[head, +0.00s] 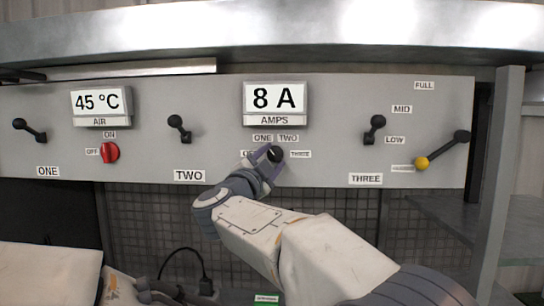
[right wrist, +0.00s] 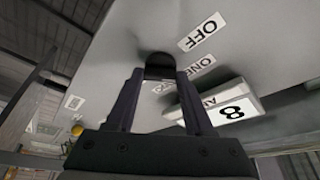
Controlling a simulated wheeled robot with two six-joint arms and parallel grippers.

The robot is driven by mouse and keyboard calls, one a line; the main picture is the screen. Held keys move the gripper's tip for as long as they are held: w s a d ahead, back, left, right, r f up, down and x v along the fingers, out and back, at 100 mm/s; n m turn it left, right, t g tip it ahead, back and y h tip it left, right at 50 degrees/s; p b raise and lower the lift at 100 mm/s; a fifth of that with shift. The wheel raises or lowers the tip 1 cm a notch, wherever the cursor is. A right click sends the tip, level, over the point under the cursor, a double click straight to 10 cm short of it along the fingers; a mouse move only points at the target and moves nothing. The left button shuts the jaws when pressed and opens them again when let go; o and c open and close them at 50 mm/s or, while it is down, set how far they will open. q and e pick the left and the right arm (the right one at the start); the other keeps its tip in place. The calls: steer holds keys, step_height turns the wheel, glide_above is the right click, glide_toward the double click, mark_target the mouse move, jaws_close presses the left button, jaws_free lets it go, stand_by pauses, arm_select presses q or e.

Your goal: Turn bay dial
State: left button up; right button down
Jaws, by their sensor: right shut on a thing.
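The bay dial (head: 275,154) is a round black knob on the grey panel below the AMPS display. Labels ONE, TWO and THREE sit around it, and an OFF label (right wrist: 201,32) shows in the right wrist view. My right gripper (head: 266,160) is at the dial with its fingers on either side, shut on it. In the right wrist view the dial (right wrist: 159,66) is between the two fingertips. The dial's pointer mark is hidden, so I cannot tell its setting. The AMPS display (head: 274,98) reads 8 A. My left gripper is not in view.
Black levers ONE (head: 30,130), TWO (head: 180,129) and THREE (head: 375,129) stick out from the panel. A red AIR knob (head: 110,152) sits under the 45 °C display (head: 101,102). A yellow-tipped lever (head: 442,150) is at right, and a metal ledge (head: 300,40) runs above.

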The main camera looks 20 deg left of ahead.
steer(key=shift+a+m, duration=0.1)
steer(key=shift+m, duration=0.7)
steer(key=shift+g+h, duration=0.3)
steer(key=shift+c, duration=1.4)
jaws_free()
steer(key=shift+s, duration=0.1)
